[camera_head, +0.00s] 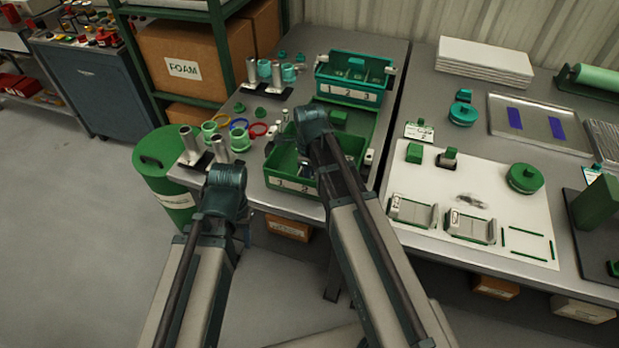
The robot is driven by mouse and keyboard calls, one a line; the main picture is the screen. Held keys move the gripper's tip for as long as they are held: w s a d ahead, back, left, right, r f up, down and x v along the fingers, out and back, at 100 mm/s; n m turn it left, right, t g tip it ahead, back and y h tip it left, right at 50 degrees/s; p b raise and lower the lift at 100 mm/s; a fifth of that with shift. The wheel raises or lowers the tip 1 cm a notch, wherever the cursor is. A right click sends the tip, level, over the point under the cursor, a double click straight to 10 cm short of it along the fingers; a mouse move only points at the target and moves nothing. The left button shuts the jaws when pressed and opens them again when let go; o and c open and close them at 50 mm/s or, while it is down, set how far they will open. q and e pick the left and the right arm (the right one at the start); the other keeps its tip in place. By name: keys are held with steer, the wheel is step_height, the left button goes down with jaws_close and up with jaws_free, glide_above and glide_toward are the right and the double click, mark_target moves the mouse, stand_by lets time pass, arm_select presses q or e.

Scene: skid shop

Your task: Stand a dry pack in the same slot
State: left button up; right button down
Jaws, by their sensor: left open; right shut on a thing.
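The near green bin (283,186) sits on the left table, with slot labels 1 and 2 showing on its front; my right arm covers the rest of its front. My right gripper (304,158) is over this bin. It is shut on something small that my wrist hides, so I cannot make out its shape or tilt. My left gripper (226,180) is at the table's front left, beside two metal cylinders. It is open, its fingers mostly hidden by the wrist. I cannot pick out a dry pack for certain.
A teal bin (350,94) labelled 1, 2, 3 stands behind. Metal cylinders (190,146) and coloured rings (258,130) crowd the table's left. A green drum (165,185) stands on the floor. The right table holds a white mat (475,205) with green parts.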

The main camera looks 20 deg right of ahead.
steer(key=c, duration=0.7)
jaws_free()
steer(key=shift+o, duration=0.8)
steer(key=shift+s, duration=0.1)
steer(key=shift+r, duration=0.15)
step_height(320, 180, up, 11)
steer(key=p, duration=1.1)
